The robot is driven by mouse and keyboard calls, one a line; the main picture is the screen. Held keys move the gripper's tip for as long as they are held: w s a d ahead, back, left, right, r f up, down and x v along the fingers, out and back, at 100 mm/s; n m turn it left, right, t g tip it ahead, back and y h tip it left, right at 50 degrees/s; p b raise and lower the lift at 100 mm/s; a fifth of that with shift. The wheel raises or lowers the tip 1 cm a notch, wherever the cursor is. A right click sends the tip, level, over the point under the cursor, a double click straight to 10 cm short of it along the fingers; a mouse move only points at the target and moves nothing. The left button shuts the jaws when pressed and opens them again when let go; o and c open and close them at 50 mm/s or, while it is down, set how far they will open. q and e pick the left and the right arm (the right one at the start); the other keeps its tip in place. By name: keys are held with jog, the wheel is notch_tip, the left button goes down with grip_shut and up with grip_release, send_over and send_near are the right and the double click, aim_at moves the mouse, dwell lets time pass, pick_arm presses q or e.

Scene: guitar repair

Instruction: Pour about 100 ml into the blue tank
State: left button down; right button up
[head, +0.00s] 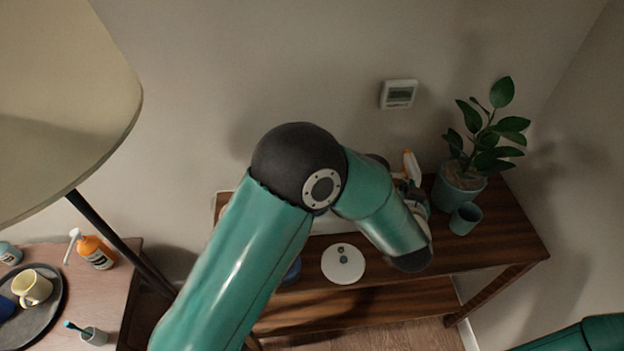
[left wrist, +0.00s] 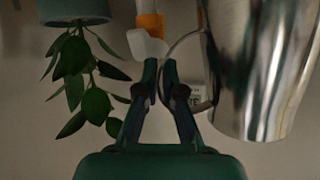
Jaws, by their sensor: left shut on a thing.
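My left gripper (left wrist: 160,70) is shut on the handle of a shiny metal jug (left wrist: 265,70), seen close up in the left wrist view. In the head view my left arm hides most of the gripper and jug, above the right part of the dark wooden table. What is in the jug cannot be seen. A dark blue object (head: 292,271), perhaps the blue tank, shows only in part behind my left arm. A round white disc (head: 343,264) with a small knob lies beside it. My right gripper is out of view.
A potted plant (head: 461,186) and a teal cup (head: 465,218) stand at the table's right end. An orange-and-white object (head: 411,166) stands near the wall. A lamp (head: 60,100) and a side table (head: 105,285) are at left.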

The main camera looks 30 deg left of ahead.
pick_arm(q)
jog(key=w+a+r+n+g+y+p, duration=0.1)
jog(key=w+a+n+y, duration=0.1)
jog(key=w, duration=0.3)
jog(key=w+a+r+n+g+y+p, duration=0.1)
jog(key=w+a+n+g+y+p, duration=0.1)
jog(key=w, duration=0.4)
jog(key=shift+r+n+y+p, duration=0.35)
jog(key=shift+n+y, duration=0.25)
jog(key=shift+y, duration=0.4)
jog(key=shift+r, duration=0.2)
